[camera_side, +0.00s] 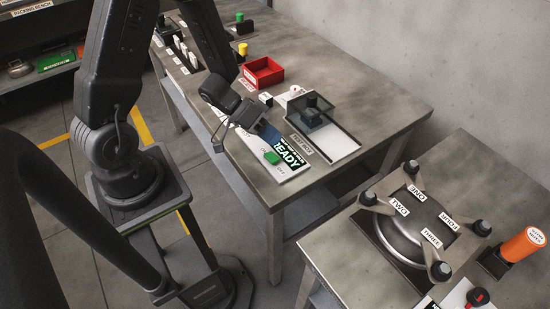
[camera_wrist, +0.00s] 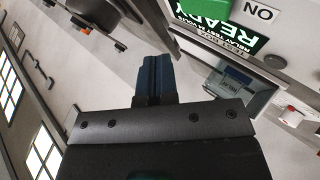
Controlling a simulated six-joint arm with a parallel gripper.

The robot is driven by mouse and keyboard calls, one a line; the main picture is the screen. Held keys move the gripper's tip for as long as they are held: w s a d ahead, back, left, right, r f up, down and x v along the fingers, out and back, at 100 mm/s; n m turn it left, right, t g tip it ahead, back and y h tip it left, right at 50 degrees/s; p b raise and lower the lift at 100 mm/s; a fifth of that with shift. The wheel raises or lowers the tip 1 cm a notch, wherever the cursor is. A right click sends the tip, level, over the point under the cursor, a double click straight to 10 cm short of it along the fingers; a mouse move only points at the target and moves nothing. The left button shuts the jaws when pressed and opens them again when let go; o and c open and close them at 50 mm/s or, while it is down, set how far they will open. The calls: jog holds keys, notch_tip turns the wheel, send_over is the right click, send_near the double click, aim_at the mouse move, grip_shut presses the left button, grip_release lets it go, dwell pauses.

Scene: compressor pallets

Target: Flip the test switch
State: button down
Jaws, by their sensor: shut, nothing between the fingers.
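The test switch is a green block (camera_side: 271,157) on a white panel (camera_side: 292,172) at the table's front corner, beside a READY display (camera_side: 293,150). It also shows at the top of the wrist view (camera_wrist: 203,18), with an ON label (camera_wrist: 258,12) beside it. Which way the switch is set I cannot tell. My gripper (camera_wrist: 154,62) is shut and empty, its dark blue fingers side by side. In the side view, it hangs over the panel just behind and left of the switch. The fingers look apart from the switch; the exact gap is unclear.
A clear-walled test fixture (camera_side: 318,125) stands behind the display. A red bin (camera_side: 263,73) is farther back. A second table at the right holds a round compressor lid (camera_side: 413,222) with several clamp knobs and an orange cylinder (camera_side: 524,245). The right part of the first table is clear.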

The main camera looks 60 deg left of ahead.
aim_at(273, 157)
jog(key=shift+d+f, duration=0.15)
jog(key=shift+f, duration=0.55)
jog(key=shift+d+f, duration=0.1)
jog(key=shift+f, duration=0.55)
dwell(1.1)
jog(key=shift+d+f, duration=0.1)
jog(key=shift+f, duration=0.3)
jog(key=shift+f, duration=0.4)
dwell(0.5)
jog(key=shift+r, duration=0.2)
jog(key=shift+r, duration=0.65)
jog(key=shift+a+r, duration=0.2)
jog(key=shift+r, duration=0.6)
jog(key=shift+a+r, duration=0.15)
jog(key=shift+r, duration=0.7)
jog(key=shift+a+r, duration=0.2)
jog(key=shift+r, duration=0.6)
